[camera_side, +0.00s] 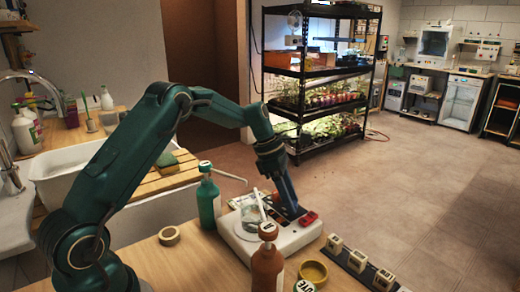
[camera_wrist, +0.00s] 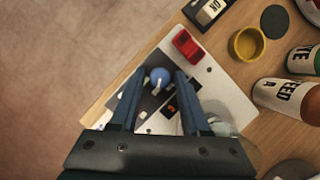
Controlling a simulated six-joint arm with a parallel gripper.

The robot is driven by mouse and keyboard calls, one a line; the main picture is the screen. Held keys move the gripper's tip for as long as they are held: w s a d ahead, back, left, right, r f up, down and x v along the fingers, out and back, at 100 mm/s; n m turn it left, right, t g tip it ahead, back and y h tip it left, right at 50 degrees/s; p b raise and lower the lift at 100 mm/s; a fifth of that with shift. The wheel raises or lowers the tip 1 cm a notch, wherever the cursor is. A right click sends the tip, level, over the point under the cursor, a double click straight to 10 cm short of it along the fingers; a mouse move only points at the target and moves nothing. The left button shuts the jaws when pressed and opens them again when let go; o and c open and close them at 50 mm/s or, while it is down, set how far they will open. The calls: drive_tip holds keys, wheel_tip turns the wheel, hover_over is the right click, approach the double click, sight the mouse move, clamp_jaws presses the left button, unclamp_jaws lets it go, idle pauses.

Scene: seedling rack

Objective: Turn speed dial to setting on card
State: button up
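A white device (camera_side: 290,240) with a dark control panel stands on the wooden table. In the wrist view its blue, round speed dial (camera_wrist: 160,77) sits on that panel, with a pale mark near its lower edge. My gripper (camera_wrist: 159,82) is open, one finger on each side of the dial. I cannot tell whether the fingers touch it. In the side view my gripper (camera_side: 288,208) points down at the panel and hides the dial. A clear beaker (camera_side: 250,217) stands on the device's left part. I cannot make out the setting card or its writing.
A red part (camera_wrist: 187,44) sits on the device beside the panel. A green bottle (camera_side: 208,200) and a brown bottle (camera_side: 267,268) stand close by. A yellow ring-like dish (camera_side: 313,272) and a rack of labelled blocks (camera_side: 357,261) lie to the right.

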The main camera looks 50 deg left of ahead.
sight(281, 209)
drive_tip(key=shift+o, duration=0.3)
drive_tip(key=shift+v, duration=2.55)
